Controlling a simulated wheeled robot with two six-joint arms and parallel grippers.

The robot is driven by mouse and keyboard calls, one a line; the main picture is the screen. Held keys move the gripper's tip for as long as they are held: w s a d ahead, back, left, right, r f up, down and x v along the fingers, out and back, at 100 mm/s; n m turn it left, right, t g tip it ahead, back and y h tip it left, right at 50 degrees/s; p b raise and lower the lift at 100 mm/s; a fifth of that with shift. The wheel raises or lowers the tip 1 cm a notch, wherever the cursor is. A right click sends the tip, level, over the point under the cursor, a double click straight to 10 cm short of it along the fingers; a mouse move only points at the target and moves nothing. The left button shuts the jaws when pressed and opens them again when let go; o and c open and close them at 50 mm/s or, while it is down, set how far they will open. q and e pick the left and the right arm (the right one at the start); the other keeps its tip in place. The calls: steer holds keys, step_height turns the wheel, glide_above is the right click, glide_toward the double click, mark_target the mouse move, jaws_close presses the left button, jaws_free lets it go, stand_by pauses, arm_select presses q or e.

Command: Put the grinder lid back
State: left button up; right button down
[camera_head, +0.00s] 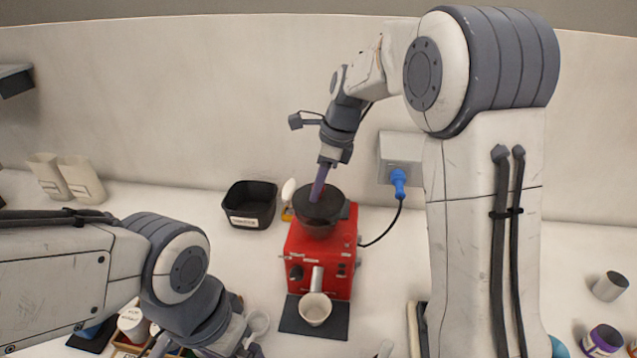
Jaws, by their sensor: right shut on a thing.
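The red grinder (320,257) stands on the counter near the middle of the view, with a dark round hopper on top. The dark grinder lid (328,208) shows at the hopper's top. My right gripper (317,197) reaches down from above and is shut on the lid at its middle. I cannot tell whether the lid is fully seated or slightly raised. My left arm comes in low on the left. Its gripper is at the bottom edge, partly cut off, and its jaws are not clear.
A black bin (250,204) stands left of the grinder. A white cup (315,309) is at the grinder's front on a dark mat (291,316). A blue plug (398,180) with a black cord is at the wall. Jars (603,340) stand far right. Small containers crowd the lower left.

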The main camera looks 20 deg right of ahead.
steer(key=shift+f, duration=0.2)
steer(key=shift+f, duration=0.5)
steer(key=c, duration=0.6)
jaws_free()
